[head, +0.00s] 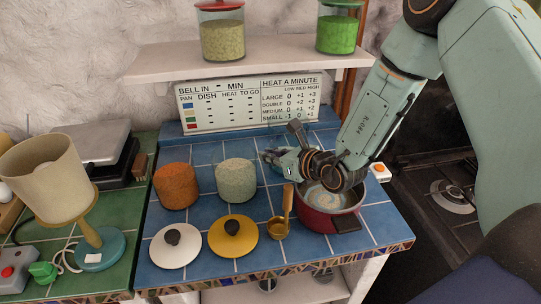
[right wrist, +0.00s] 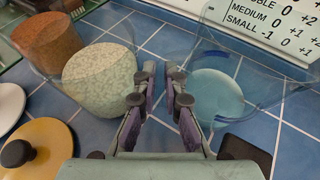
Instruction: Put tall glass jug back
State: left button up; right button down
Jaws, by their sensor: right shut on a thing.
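The tall glass jug (right wrist: 218,92) shows in the right wrist view as a clear vessel with a pale blue-green bottom, right of my fingers. In the head view my right arm and gripper largely hide it. My right gripper (head: 284,150) is low over the back right of the blue-tiled counter. In the right wrist view my right gripper (right wrist: 162,78) has its fingers close together beside the jug's near side, shut on it. The exact place of the grip is hard to see. My left gripper is not in view.
Orange (head: 176,187) and pale green (head: 237,181) jars stand left of my gripper. White (head: 174,249) and yellow (head: 233,240) lids and a brass ladle (head: 279,228) lie in front. A red pot (head: 318,219) stands right. A shelf (head: 265,59) holds two jars above.

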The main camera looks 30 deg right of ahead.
jog(key=shift+s+d, duration=0.1)
jog(key=shift+d, duration=0.15)
jog(key=c, duration=1.8)
grip_release()
jog(key=shift+a, duration=0.1)
jog(key=shift+o, duration=0.4)
jog(key=shift+a, duration=0.35)
jog(key=shift+d, duration=0.35)
jog(key=p+v, duration=0.5)
jog(key=v, duration=0.7)
jog(key=shift+p, duration=0.3)
jog(key=shift+a, duration=0.15)
